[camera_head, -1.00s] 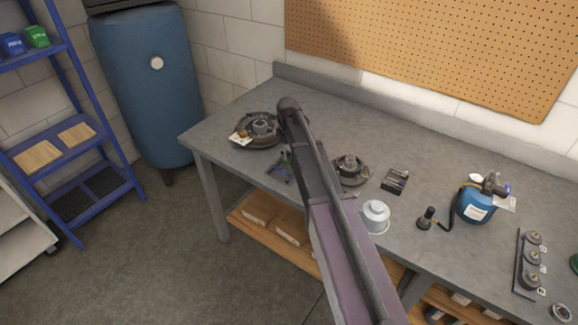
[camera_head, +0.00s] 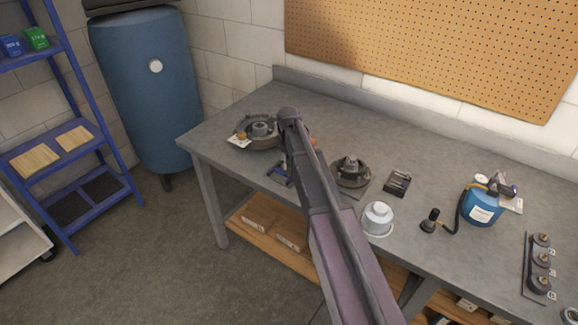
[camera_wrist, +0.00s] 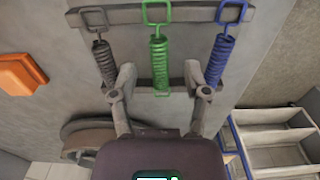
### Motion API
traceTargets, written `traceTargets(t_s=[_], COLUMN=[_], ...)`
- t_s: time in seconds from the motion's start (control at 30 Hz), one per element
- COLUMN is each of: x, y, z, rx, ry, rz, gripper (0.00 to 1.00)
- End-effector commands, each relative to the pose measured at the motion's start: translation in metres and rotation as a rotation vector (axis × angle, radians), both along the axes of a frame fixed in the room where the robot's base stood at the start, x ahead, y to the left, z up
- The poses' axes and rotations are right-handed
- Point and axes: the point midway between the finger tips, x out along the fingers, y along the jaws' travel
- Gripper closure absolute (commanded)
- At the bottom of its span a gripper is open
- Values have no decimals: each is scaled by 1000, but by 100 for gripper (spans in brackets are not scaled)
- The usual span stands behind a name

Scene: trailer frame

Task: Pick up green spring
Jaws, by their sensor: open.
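The green spring (camera_wrist: 160,62) hangs between a black spring (camera_wrist: 104,58) and a blue spring (camera_wrist: 218,58) on a grey rack (camera_wrist: 185,14) in the wrist view. Each has a square loop at its top end. My gripper (camera_wrist: 163,88) is open, with one finger on each side of the green spring's lower part. I see a gap on both sides and no clear contact. In the head view my arm hides the green spring and my gripper; a bit of the rack with blue on it (camera_head: 280,171) shows left of the arm.
An orange block (camera_wrist: 22,73) lies left of the rack. On the workbench (camera_head: 330,110) are brake-like round assemblies (camera_head: 350,172), a white cup-shaped part (camera_head: 377,217), a small dark tray (camera_head: 397,183) and a blue canister (camera_head: 481,206). The bench's back strip is clear.

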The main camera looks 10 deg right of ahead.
Motion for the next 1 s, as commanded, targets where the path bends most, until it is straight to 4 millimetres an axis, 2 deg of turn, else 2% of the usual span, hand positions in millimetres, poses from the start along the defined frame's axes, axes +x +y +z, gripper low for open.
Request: traceTargets(t_s=[0.17,0.37,1.0], x=[0,0,0], y=[0,0,0], z=[0,0,6], rx=[0,0,0], ry=[0,0,0], rz=[0,0,0], gripper=[39,98,100])
